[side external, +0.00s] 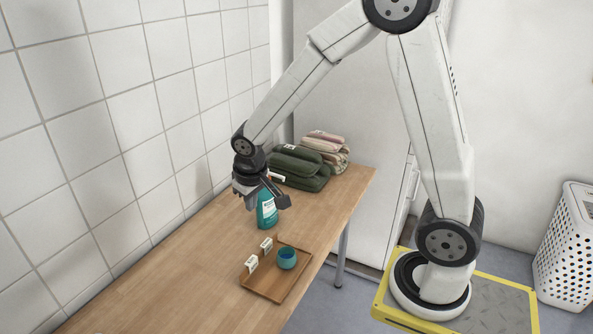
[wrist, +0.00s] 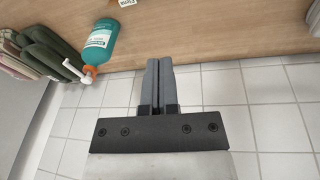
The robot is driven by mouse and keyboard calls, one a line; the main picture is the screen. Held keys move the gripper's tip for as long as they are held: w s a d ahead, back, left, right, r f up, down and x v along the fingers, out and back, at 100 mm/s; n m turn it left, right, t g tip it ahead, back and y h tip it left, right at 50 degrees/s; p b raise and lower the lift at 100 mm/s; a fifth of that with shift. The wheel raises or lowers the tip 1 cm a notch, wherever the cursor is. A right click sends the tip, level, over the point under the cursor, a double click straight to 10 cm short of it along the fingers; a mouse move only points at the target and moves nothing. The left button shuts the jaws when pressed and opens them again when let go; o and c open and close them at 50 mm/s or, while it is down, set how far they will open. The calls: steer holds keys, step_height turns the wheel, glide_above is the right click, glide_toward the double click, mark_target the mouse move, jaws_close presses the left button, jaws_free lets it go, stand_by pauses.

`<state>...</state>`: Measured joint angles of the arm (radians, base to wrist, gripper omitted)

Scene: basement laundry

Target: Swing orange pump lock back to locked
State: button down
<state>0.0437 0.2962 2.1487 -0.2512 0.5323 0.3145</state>
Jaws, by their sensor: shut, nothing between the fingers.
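A teal pump bottle (side external: 267,213) with a white label stands on the wooden table, partly hidden by my gripper in the side view. In the wrist view the bottle (wrist: 103,40) shows at upper left. Its orange collar (wrist: 90,71) and white pump nozzle (wrist: 71,65) are visible there. I cannot tell the lock's position from its small size. My gripper (wrist: 159,62) is shut and empty, and its fingers are apart from the bottle, to its right in the wrist view. In the side view my gripper (side external: 284,204) is at the bottle's upper part.
Folded green towels (side external: 300,167) and striped towels (side external: 328,145) lie behind the bottle. A tiled wall runs along the table's left side. The near left tabletop is clear.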

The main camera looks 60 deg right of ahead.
steer(key=w+d+f+m+h, duration=0.3)
steer(key=w+d+m+h, duration=0.2)
steer(key=w+d, duration=0.9)
steer(key=shift+w+d+f+m+g+h, duration=0.15)
steer(key=shift+w+d+m+g+h, duration=0.3)
steer(key=shift+w, duration=1.85)
steer(key=shift+f, duration=0.15)
steer(key=s+d+f, duration=0.1)
steer(key=d+f, duration=0.6)
steer(key=d, duration=0.2)
steer(key=shift+s+f, duration=0.15)
steer(key=shift+f, duration=0.2)
